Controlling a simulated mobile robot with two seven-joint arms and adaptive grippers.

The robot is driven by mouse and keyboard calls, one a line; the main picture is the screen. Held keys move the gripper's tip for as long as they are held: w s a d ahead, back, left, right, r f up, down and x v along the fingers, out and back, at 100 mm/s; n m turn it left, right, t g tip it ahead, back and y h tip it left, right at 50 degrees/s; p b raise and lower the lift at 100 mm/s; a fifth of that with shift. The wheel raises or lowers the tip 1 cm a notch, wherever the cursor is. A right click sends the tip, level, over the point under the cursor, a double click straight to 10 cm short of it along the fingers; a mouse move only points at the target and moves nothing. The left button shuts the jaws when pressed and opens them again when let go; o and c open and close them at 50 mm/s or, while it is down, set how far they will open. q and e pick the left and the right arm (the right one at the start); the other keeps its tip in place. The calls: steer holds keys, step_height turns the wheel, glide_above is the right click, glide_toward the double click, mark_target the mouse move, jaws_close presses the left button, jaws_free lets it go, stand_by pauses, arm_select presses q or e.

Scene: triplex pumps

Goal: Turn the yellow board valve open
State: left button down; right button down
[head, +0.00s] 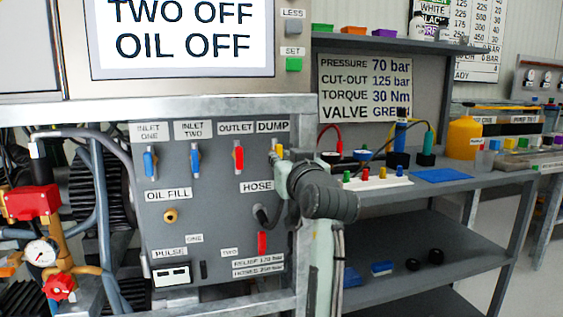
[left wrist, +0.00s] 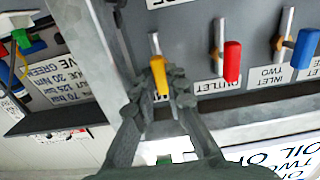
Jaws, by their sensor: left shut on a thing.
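The yellow board valve handle (head: 279,149) sits under the DUMP label at the upper right of the grey pump board. In the left wrist view, which is upside down, its yellow grip (left wrist: 160,73) lies between my fingertips and its metal lever shows beyond. It runs roughly parallel to the red handle beside it. My left gripper (left wrist: 157,84) is shut on the yellow handle. In the head view my left gripper (head: 278,163) is seen mostly from behind, and my wrist hides part of the board's right edge. My right gripper is not in view.
A red OUTLET handle (head: 239,158) and blue inlet handles (head: 195,160) stand left of the yellow one. A hose (head: 265,217) and a lower red handle (head: 262,243) are below. A metal frame rail (head: 180,106) runs above the board. A shelf bench (head: 430,182) stands to the right.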

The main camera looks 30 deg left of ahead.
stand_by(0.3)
arm_select(q)
steer(key=c, duration=1.5)
jaws_free()
steer(key=shift+c, duration=0.2)
steer(key=v, duration=1.2)
